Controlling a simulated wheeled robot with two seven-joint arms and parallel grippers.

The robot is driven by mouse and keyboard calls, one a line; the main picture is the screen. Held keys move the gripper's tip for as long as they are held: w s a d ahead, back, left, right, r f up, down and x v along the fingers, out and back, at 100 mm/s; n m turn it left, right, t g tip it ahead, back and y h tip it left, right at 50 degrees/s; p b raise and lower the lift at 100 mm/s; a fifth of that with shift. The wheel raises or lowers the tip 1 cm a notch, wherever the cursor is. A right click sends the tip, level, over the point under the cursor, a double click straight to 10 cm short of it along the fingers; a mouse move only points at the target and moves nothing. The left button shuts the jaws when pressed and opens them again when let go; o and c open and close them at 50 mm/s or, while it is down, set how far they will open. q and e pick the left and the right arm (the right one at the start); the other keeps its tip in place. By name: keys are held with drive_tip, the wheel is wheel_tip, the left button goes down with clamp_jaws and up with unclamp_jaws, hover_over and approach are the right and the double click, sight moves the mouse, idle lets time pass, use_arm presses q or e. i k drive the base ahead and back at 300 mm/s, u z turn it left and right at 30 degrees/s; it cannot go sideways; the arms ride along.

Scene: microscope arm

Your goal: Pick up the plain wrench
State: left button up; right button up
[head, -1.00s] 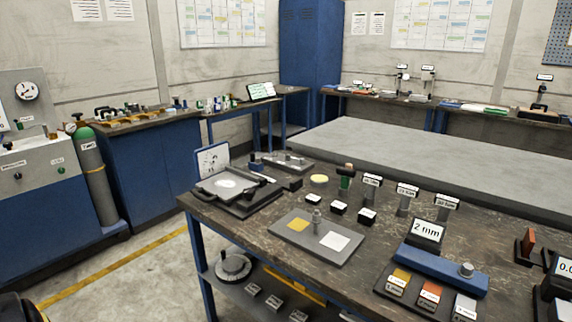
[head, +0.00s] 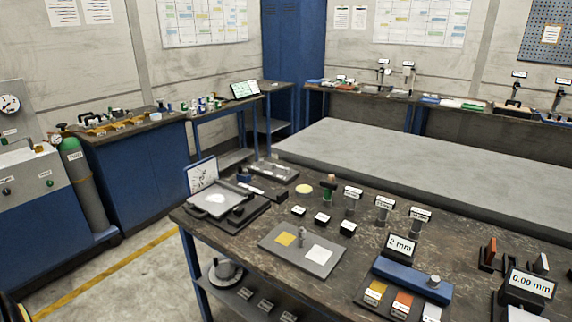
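I cannot make out a plain wrench in the head view. The dark workbench (head: 375,215) in front carries small tools and labelled blocks, some too small to identify. A blue bar-shaped tool (head: 408,278) lies near its front right, beside a block marked "2 mm" (head: 401,246). A grey plate (head: 275,254) with a yellow square and a white square lies near the middle front edge. Neither of my grippers is in view.
A large grey slab (head: 420,180) lies behind the workbench. A green-topped gas cylinder (head: 83,185) stands at the left beside a blue cabinet (head: 140,180). More benches with small items line the walls. Bare floor (head: 130,275) with a yellow line lies at the left front.

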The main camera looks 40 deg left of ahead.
sight(328, 185)
drive_tip(key=z, duration=0.1)
drive_tip(key=k, duration=0.4)
drive_tip(key=u, duration=1.25)
drive_tip(key=i, duration=1.45)
drive_tip(key=z, duration=0.15)
